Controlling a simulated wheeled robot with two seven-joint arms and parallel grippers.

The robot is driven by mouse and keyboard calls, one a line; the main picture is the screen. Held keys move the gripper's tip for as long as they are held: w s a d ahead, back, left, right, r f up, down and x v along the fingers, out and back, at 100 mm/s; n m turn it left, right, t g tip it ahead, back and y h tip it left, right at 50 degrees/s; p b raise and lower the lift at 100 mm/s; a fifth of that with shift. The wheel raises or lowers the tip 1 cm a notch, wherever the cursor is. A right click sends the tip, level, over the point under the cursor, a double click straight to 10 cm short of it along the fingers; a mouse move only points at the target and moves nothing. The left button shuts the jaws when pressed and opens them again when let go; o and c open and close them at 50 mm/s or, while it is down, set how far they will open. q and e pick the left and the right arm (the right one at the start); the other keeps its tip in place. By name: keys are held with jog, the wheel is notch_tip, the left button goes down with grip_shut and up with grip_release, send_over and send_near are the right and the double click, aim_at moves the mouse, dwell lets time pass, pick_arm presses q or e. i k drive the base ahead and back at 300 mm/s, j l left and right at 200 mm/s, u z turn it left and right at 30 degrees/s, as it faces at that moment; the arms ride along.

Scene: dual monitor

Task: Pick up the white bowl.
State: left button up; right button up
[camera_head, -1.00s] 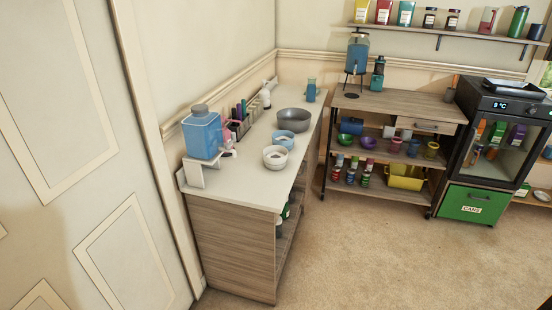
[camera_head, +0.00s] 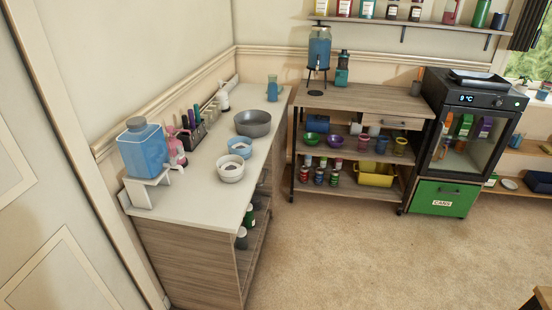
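The white bowl (camera_head: 230,168) stands upright on the pale top of the counter (camera_head: 190,205), near its right edge. It holds something small and dark. A blue bowl (camera_head: 240,147) is just behind it, and a larger grey bowl (camera_head: 253,123) stands farther back. Neither of my grippers is in view.
A blue dispenser (camera_head: 144,148) on a white stand and a pink bottle (camera_head: 174,146) stand left of the bowls. Shelves (camera_head: 350,100) and a black cooler (camera_head: 470,125) line the far wall. The carpet (camera_head: 370,250) right of the counter is clear.

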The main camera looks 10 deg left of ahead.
aim_at(230, 168)
jog(key=i+l+z, duration=0.25)
jog(key=i, duration=0.45)
jog(key=i+z, duration=0.25)
jog(key=i, duration=0.5)
jog(key=i+u, duration=0.45)
jog(key=i+l+u, duration=0.25)
jog(key=u, duration=0.2)
jog(key=i, duration=0.05)
